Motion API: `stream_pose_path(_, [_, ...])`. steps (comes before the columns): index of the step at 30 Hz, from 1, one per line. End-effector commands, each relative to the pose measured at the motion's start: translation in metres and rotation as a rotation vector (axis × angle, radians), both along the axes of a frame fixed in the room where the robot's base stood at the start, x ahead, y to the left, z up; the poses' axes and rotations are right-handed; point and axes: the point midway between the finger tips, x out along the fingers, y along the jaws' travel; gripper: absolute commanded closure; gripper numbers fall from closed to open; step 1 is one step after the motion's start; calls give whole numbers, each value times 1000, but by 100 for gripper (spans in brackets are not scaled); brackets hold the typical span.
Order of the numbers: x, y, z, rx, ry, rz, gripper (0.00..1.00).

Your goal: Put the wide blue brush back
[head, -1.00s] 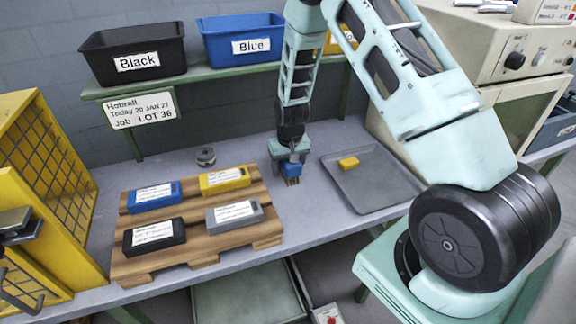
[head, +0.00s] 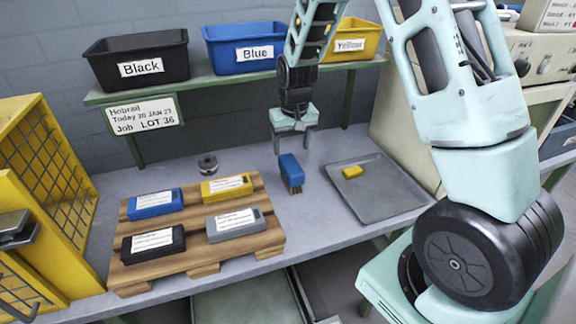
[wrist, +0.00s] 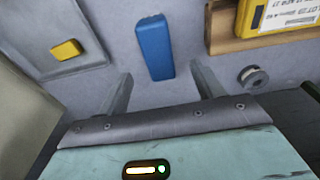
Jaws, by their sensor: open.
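The wooden pallet (head: 197,262) holds blue, yellow, black and grey labelled boxes. The grey tray (head: 385,207) holds a small yellow block (head: 352,172). A small round dark part (head: 207,164) sits behind the pallet. Black, blue (head: 246,48) and yellow bins stand on the shelf above.

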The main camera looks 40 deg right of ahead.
Motion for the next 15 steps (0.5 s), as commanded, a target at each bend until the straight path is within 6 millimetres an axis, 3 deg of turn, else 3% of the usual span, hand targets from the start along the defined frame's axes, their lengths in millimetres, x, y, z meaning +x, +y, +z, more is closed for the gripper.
stream_pose_path(2, [-6, 26, 11, 17, -2, 48, 33])
stream_pose_path(5, [-29, 84, 32, 53, 6, 166, 33])
stream_pose_path(8, [-77, 156, 58, 85, 21, 344, 33])
stream_pose_path(10, [-123, 199, 74, 95, 39, 483, 33])
stream_pose_path(12, [-170, 228, 85, 91, 56, 614, 33])
stream_pose_path(15, [-228, 249, 94, 68, 76, 770, 33])
